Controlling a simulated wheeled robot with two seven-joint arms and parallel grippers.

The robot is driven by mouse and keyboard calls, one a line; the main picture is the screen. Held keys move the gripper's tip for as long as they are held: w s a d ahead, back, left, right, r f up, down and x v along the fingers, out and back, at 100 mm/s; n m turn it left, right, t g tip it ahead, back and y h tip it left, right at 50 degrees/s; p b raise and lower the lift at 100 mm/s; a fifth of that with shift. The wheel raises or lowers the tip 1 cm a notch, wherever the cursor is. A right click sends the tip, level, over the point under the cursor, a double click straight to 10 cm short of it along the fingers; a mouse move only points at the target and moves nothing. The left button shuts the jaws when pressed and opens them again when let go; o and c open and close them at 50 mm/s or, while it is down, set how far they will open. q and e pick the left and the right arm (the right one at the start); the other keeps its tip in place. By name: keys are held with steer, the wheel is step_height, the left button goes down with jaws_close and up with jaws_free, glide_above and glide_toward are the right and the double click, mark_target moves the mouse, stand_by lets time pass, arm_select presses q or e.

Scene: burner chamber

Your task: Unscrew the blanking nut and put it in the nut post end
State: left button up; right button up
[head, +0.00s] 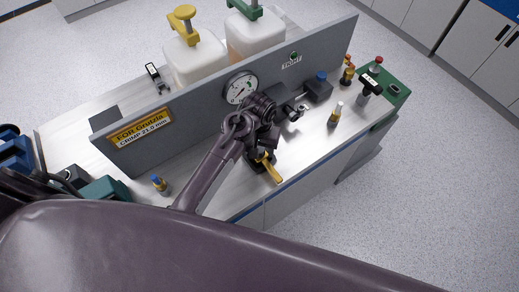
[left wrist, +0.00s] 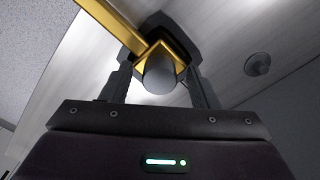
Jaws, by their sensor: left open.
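My left gripper (head: 262,150) reaches down over the bench at a yellow lever (head: 272,170). In the left wrist view its two fingers (left wrist: 160,85) stand apart on either side of a grey round end (left wrist: 160,74) with an angular yellow collar (left wrist: 181,68) around it. A yellow handle (left wrist: 105,14) runs from the collar to the upper left. I cannot tell whether the fingers touch it. I cannot pick out the blanking nut or the nut post end for certain. My left arm hides part of the bench. My right gripper is not in view.
A grey upright panel (head: 200,112) with a gauge (head: 239,88) stands behind the gripper. A small orange and blue bottle (head: 160,185) is at the left; another small bottle (head: 335,114) is at the right. A green unit (head: 391,90) is at the right end. Bench front right is mostly clear.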

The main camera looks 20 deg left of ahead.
arm_select(q)
steer(key=m, duration=0.8)
steer(key=shift+m, duration=0.3)
steer(key=m, duration=0.3)
steer(key=shift+m, duration=0.4)
steer(key=m, duration=0.5)
steer(key=shift+m, duration=0.3)
jaws_close()
